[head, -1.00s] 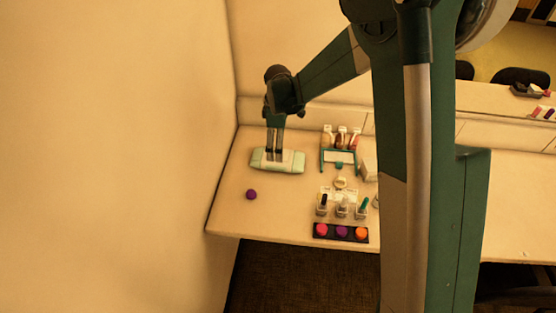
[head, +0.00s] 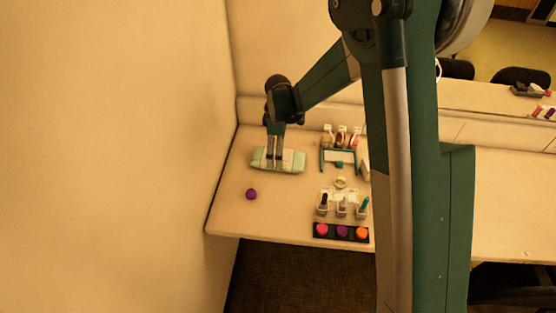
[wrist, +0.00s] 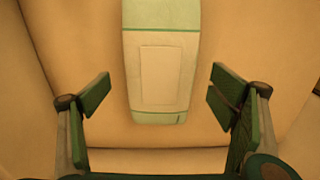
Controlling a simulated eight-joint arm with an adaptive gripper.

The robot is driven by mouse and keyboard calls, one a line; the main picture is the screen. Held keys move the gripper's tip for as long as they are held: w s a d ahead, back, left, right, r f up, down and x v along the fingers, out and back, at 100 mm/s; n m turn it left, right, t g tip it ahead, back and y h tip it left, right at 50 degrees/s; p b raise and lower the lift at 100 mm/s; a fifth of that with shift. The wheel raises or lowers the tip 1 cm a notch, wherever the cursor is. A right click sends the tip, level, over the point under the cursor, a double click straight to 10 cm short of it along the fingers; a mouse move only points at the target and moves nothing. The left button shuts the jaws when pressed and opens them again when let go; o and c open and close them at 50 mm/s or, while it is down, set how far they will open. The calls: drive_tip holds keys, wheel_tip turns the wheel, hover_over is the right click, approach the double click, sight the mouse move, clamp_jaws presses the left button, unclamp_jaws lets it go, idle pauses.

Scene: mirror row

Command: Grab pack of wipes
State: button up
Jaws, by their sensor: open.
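The pack of wipes (head: 292,159) is a pale green and cream flat pack lying on the left part of the counter. In the wrist view the pack (wrist: 160,70) runs lengthwise from the top edge to the middle, between the lines of my two fingers. My gripper (head: 273,158) is above the pack in the head view, its fingers pointing down and overlapping the pack's outline. In the wrist view my gripper (wrist: 160,95) is open, with one finger on each side of the pack and a visible gap to both. Nothing is held.
A purple ball (head: 251,194) lies in front of the pack. To the right stand a teal-framed holder (head: 338,156), several small bottles (head: 342,207) and a dark tray (head: 341,239) with three coloured discs. A wall closes the left side.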

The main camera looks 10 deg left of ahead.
drive_tip(key=shift+f+b, duration=0.3)
drive_tip(key=shift+f, duration=1.7)
drive_tip(key=c, duration=1.1)
drive_tip(key=shift+r, duration=0.2)
drive_tip(key=shift+r+p, duration=0.8)
drive_tip(key=shift+r, duration=4.05)
